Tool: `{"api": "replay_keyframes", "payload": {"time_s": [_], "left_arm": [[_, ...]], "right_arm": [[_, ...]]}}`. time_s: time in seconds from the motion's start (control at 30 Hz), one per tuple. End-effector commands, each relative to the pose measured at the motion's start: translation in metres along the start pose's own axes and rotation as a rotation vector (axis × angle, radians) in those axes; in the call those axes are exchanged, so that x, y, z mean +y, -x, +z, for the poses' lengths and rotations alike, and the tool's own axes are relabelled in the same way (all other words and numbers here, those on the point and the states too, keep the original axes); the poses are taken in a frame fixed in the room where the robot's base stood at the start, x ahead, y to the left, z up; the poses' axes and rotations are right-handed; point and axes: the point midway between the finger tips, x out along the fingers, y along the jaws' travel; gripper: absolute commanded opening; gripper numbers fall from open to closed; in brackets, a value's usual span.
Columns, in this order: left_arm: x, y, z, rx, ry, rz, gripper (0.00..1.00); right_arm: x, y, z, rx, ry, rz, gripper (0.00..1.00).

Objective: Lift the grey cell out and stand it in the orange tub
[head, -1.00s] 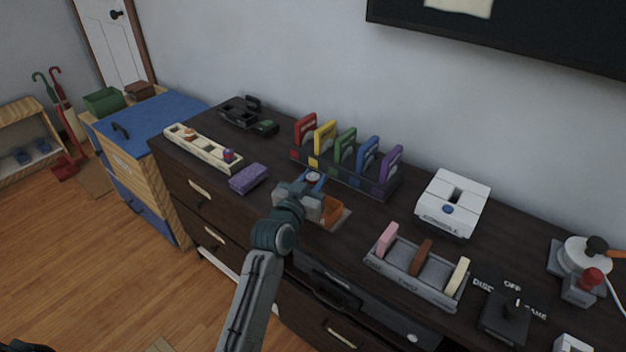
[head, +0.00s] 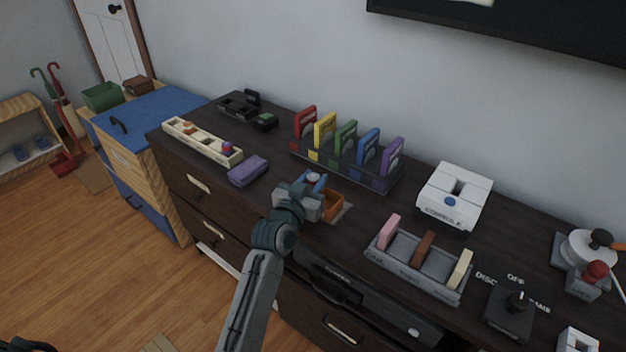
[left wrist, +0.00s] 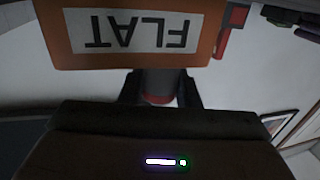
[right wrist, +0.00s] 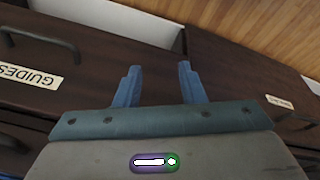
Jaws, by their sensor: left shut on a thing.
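My left gripper (head: 315,182) has blue fingertips and is shut on the grey cell (left wrist: 160,84), a grey cylinder with a red end in the left wrist view. Only its pale top shows between the fingers in the head view. The orange tub (head: 332,206) stands on the dark dresser top, close beside the gripper and partly hidden by it. In the left wrist view the tub (left wrist: 65,50) shows its "FLAT" label upside down, just past the cell. I cannot tell whether the cell touches the tub. My right gripper (right wrist: 158,86) is open and empty, facing drawer fronts.
A purple block (head: 248,170) and a cream rack (head: 185,138) lie to the left. A rack of coloured cartridges (head: 345,170) stands behind. A grey tray (head: 395,272) with three upright pieces and a white console (head: 455,195) are to the right.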

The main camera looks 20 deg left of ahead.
Motion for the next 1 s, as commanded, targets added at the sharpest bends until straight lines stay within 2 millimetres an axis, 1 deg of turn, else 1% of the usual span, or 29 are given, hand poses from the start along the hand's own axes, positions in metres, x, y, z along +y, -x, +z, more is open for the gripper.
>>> {"api": "replay_keyframes", "payload": {"time_s": [0.23, 0.63, 0.8, 1.0], "left_arm": [[0.0, 0.0, 0.007, 0.001, 0.0, 0.0, 0.03], [0.0, 0.0, 0.017, 0.002, 0.0, 0.0, 0.03], [0.0, 0.0, 0.02, 0.002, 0.0, 0.0, 0.03], [0.0, 0.0, 0.021, 0.002, 0.0, 0.0, 0.03]], "right_arm": [[0.0, 0.014, -0.004, 0.01, 0.002, 0.001, 0.36], [0.0, 0.036, -0.003, 0.016, 0.006, 0.002, 0.36], [0.0, 0.046, -0.007, 0.029, 0.007, 0.003, 0.36], [0.0, 0.053, -0.009, 0.032, 0.008, 0.004, 0.36]]}}
